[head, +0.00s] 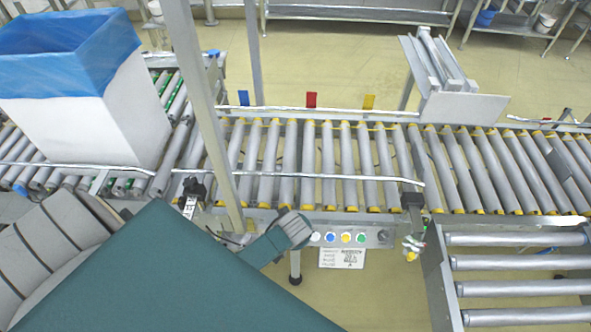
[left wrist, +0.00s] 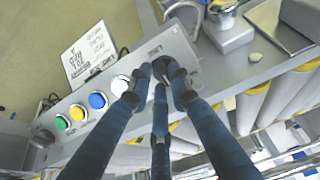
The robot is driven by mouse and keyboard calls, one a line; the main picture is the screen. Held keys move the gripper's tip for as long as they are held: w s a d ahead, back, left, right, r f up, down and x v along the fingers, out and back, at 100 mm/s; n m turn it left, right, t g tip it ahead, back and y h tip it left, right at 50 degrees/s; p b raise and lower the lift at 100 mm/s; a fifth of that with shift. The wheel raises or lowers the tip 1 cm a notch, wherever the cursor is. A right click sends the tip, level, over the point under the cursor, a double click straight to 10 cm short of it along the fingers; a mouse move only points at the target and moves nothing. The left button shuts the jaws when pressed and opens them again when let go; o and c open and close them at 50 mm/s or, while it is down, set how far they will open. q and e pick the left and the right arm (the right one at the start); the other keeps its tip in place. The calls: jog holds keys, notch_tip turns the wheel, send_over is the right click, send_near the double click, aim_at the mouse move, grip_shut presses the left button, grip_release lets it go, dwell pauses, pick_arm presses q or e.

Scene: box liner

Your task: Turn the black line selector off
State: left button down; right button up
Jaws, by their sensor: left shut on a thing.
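The control panel (head: 338,222) is on the near side of the conveyor. In the left wrist view its front (left wrist: 110,98) carries green, yellow, blue and white buttons in a row. The black line selector (left wrist: 165,67) sits beyond the white button (left wrist: 120,85), under a small printed label, and is partly hidden by fingers. My left gripper (left wrist: 162,84) is shut around it; in the head view the gripper (head: 297,228) covers that end of the panel, so the selector's angle is unclear. My right gripper is not in view.
A second knob (head: 383,237) is at the panel's other end. A white printed sheet (head: 341,258) hangs below the buttons. A white box with a blue liner (head: 62,50) stands on the left rollers. The middle rollers (head: 345,160) are empty.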

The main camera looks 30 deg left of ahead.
pick_arm(q)
jog(key=shift+s+d+f, duration=0.1)
jog(key=shift+s+f, duration=0.3)
jog(key=shift+s, duration=0.15)
jog(key=c, duration=1.7)
grip_release()
jog(key=shift+o, duration=0.2)
jog(key=shift+w+r, duration=0.1)
jog(key=shift+w, duration=0.15)
jog(key=shift+r, duration=0.15)
jog(key=v, duration=1.1)
jog(key=shift+r, duration=0.35)
